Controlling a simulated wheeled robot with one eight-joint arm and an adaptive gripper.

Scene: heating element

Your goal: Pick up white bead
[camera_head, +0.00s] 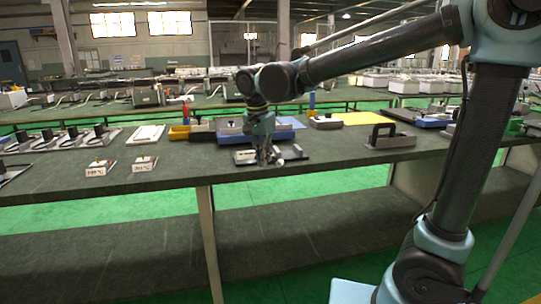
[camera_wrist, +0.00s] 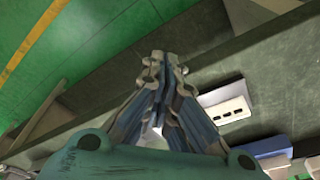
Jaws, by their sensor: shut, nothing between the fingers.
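My gripper (camera_head: 265,161) is over the dark workbench, just above a flat fixture (camera_head: 292,155) near the bench's front edge. In the wrist view its fingers (camera_wrist: 161,62) are closed together, with nothing seen between the tips. A small white round spot (camera_head: 281,162) shows just right of the fingers in the head view; it may be the white bead, but it is too small to be sure. In the wrist view a small white patch (camera_wrist: 157,131) shows through the gap between the finger bases; I cannot tell what it is.
Two small labelled blocks (camera_head: 145,163) stand left on the bench. A handled grey block (camera_head: 390,137) stands to the right. In the wrist view a white plate with dark holes (camera_wrist: 226,109) lies beside the fingers.

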